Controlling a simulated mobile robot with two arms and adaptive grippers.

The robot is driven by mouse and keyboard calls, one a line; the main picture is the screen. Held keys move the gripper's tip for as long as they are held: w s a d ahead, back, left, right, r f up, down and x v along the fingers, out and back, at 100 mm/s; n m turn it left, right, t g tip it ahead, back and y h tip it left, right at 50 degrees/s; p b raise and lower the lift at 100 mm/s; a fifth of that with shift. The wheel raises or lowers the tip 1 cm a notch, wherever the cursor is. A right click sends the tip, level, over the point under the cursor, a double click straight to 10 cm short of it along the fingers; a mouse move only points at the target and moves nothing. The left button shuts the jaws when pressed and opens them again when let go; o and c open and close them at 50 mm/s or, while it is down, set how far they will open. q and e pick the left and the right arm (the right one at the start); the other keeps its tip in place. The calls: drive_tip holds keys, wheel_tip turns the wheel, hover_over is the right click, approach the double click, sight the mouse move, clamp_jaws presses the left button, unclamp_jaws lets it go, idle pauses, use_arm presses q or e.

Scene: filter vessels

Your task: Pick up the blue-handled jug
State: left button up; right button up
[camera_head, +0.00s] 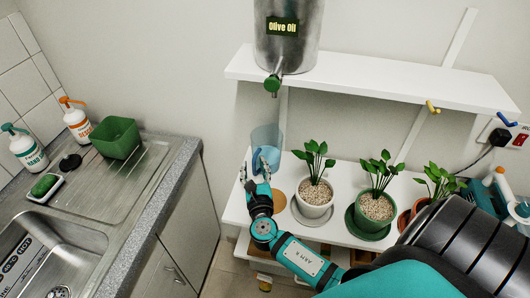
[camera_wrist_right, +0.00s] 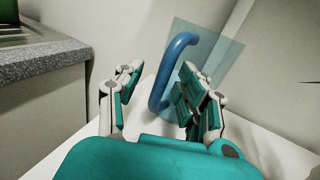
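The blue-handled jug (camera_head: 266,135) is clear with a bluish tint and stands on the white lower shelf, below the tap of the olive oil vessel. Its blue handle (camera_wrist_right: 160,86) faces my right gripper. My right gripper (camera_head: 254,171) is open and close to the jug. In the right wrist view, the handle shows between the two fingers of my right gripper (camera_wrist_right: 160,88), nearer the right finger, which hides part of its lower end. The clear jug wall (camera_wrist_right: 214,58) shows behind that finger. I cannot tell whether a finger touches the handle. My left gripper is not in view.
The olive oil vessel (camera_head: 288,38) stands on the upper shelf (camera_head: 390,85), its green tap (camera_head: 272,84) hanging above the jug. Potted plants (camera_head: 314,190) stand right of the gripper. A brown round mat (camera_head: 278,200) lies beside it. A sink counter (camera_head: 150,215) is left.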

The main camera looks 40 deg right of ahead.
drive_tip(key=shift+s, duration=0.1)
drive_tip(key=shift+c, duration=0.7)
clamp_jaws()
drive_tip(key=shift+r, duration=0.15)
